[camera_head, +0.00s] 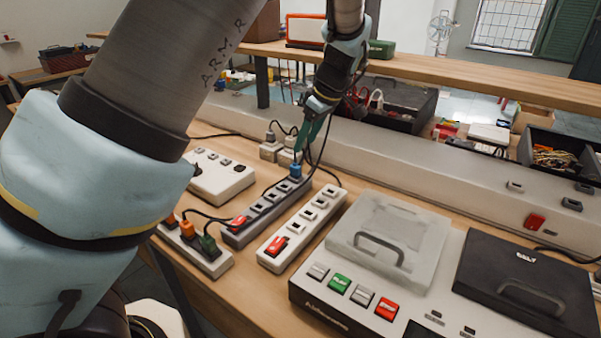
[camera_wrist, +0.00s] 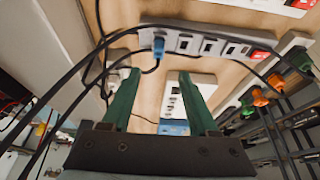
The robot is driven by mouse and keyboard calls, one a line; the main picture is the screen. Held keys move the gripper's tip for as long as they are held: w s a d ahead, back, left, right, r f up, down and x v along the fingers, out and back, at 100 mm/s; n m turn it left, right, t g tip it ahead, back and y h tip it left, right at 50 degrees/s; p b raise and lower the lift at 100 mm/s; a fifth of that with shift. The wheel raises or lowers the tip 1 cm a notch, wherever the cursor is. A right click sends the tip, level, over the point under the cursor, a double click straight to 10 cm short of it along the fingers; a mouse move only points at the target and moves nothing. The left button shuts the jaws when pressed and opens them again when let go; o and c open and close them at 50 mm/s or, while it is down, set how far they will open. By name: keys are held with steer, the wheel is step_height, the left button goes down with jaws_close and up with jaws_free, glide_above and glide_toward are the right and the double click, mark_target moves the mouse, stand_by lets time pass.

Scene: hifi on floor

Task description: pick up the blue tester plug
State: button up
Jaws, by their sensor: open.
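The blue tester plug (camera_head: 295,171) stands in the far end socket of the grey power strip (camera_head: 262,211). In the wrist view the plug (camera_wrist: 158,46) sits at the left end of the strip, with a dark cable near it. My gripper (camera_head: 303,146) hangs just above the plug, pointing down. In the wrist view its two green fingers (camera_wrist: 157,76) are apart with nothing held between them. The plug appears just beyond the fingertips and roughly centred between them. Contact is not visible.
A white strip (camera_head: 303,227) lies right of the grey one. Another strip with orange and green plugs (camera_head: 208,243) lies left, near a white box (camera_head: 218,176). Black cables (camera_wrist: 93,62) loop close to my fingers. Pale adapters (camera_head: 271,150) stand behind. A large tester (camera_head: 390,240) fills the right.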

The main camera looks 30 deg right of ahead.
mark_target(295, 166)
steer(key=p+x, duration=0.4)
steer(key=x, duration=0.6)
steer(key=shift+w+d+f, duration=0.1)
steer(key=shift+w+f, duration=0.05)
steer(key=shift+f, duration=0.1)
steer(key=shift+c, duration=0.2)
jaws_close()
